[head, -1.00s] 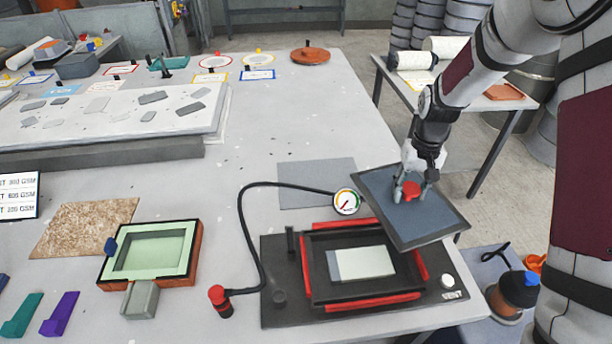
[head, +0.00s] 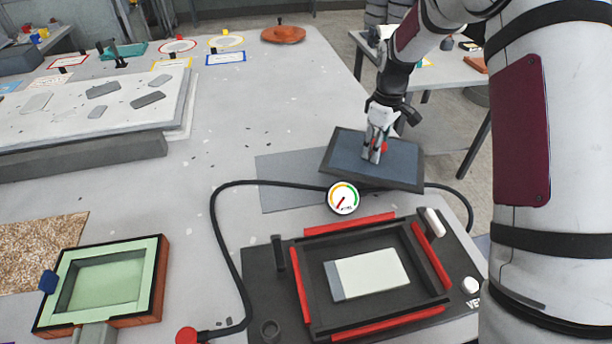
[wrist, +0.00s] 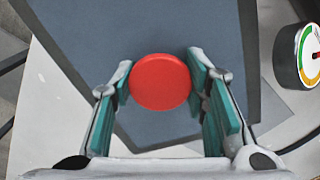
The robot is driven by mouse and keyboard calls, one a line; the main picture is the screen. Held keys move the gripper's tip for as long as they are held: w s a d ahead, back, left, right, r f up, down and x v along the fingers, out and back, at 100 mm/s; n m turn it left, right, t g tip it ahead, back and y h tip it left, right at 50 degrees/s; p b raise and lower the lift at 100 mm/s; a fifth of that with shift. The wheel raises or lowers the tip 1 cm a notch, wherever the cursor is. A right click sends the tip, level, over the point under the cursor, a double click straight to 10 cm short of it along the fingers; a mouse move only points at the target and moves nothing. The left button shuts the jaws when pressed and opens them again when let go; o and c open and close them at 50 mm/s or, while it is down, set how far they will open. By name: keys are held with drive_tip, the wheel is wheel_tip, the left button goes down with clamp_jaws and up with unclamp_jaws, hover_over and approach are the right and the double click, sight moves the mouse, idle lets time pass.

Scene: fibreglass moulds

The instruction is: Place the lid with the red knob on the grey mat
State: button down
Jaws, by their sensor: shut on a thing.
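The lid (head: 345,158) is a dark blue-grey rectangular plate with a red knob (head: 377,147) in its middle. My gripper (head: 374,152) is shut on the red knob from above; in the wrist view the knob (wrist: 160,82) sits between the teal finger pads. The grey mat (head: 285,180) lies flat on the table behind the black box. The lid overlaps the mat's right part in the head view and hides it. The lid looks slightly tilted, and I cannot tell whether it touches the mat. In the wrist view the lid (wrist: 165,25) fills much of the picture.
A round gauge (head: 342,197) with a black hose stands close in front of the lid. The open black box with red edges (head: 290,300) holds a pale block (head: 372,274). A green-lined mould (head: 150,290) is at the left. The table behind the mat is mostly clear.

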sight(327, 160)
drive_tip(key=shift+n, duration=0.7)
drive_tip(key=f, duration=0.2)
drive_tip(key=w+f+b, duration=0.1)
drive_tip(key=f, duration=0.1)
drive_tip(key=shift+w, duration=0.1)
drive_tip(key=shift+a+f, duration=0.2)
drive_tip(key=s+a, duration=0.1)
drive_tip(key=a, duration=0.3)
drive_tip(key=a+p, duration=0.1)
drive_tip(key=a, duration=0.3)
drive_tip(key=s+a, duration=0.1)
drive_tip(key=a, duration=0.3)
drive_tip(key=shift+s+a+p, duration=0.35)
drive_tip(key=shift+s+a+f+p, duration=0.1)
drive_tip(key=shift+s+a+p, duration=0.1)
drive_tip(key=shift+a, duration=0.55)
drive_tip(key=shift+s+a+f+p, duration=0.1)
drive_tip(key=shift+s+a+f, duration=0.05)
drive_tip(key=shift+a, duration=0.6)
drive_tip(key=shift+s+a+f+p, duration=0.1)
drive_tip(key=shift+s+a, duration=0.1)
drive_tip(key=shift+a, duration=0.55)
drive_tip(key=shift+w+f, duration=0.1)
drive_tip(key=shift+f, duration=0.25)
drive_tip(key=shift+f, duration=0.15)
drive_tip(key=c, duration=0.9)
unclamp_jaws()
drive_tip(key=shift+c, duration=0.2)
